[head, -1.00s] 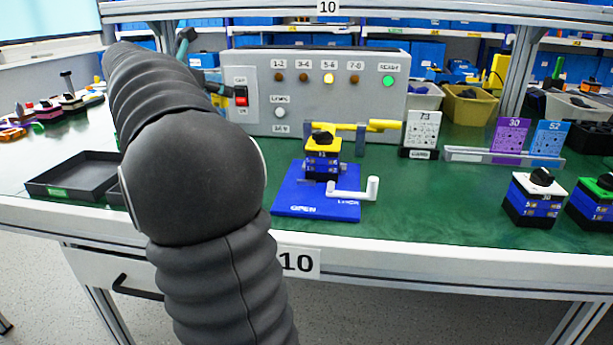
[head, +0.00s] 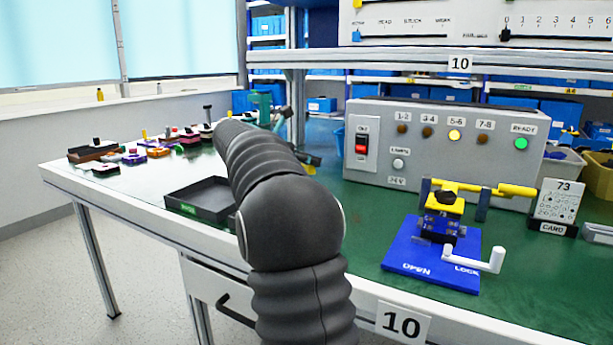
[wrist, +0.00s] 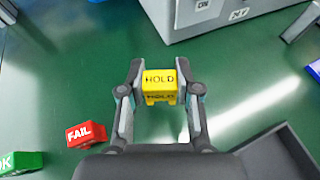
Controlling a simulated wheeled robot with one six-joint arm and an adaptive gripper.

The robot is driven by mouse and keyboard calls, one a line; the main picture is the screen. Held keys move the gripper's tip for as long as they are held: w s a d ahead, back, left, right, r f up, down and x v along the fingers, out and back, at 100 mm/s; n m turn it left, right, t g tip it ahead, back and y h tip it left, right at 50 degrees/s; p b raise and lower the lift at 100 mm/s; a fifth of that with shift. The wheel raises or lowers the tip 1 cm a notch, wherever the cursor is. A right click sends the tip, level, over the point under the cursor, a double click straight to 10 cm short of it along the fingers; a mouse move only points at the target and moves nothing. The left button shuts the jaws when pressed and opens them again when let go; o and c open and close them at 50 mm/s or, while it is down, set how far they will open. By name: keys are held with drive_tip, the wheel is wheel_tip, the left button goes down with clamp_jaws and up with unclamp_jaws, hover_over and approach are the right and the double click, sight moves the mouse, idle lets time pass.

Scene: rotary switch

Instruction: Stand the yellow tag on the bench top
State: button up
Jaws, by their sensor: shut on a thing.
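The yellow tag (wrist: 160,86), marked HOLD, sits between the two fingers of my gripper (wrist: 160,92) in the wrist view. The fingers are shut on its left and right sides. Green bench top (wrist: 100,50) shows around and behind it. I cannot tell whether its feet touch the bench or hang above it. In the head view my arm hides most of the gripper; a small patch of the yellow tag (head: 309,169) shows just past my arm, left of the grey panel box.
A red FAIL tag (wrist: 86,134) and a green OK tag (wrist: 20,163) are at the left in the wrist view. A black tray (head: 203,197) lies left of my arm. The grey panel box (head: 385,160) and blue switch plate (head: 420,262) stand right.

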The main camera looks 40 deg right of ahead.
drive_tip(key=shift+w+a+f, duration=0.15)
drive_tip(key=shift+w+f, duration=0.05)
drive_tip(key=shift+f, duration=0.15)
drive_tip(key=shift+f+b, duration=0.5)
drive_tip(key=shift+f, duration=1.25)
drive_tip(key=shift+f, duration=0.15)
drive_tip(key=o, duration=0.9)
drive_tip(key=shift+r, duration=0.2)
drive_tip(key=p+v, duration=0.1)
drive_tip(key=v, duration=1.1)
drive_tip(key=shift+f, duration=0.1)
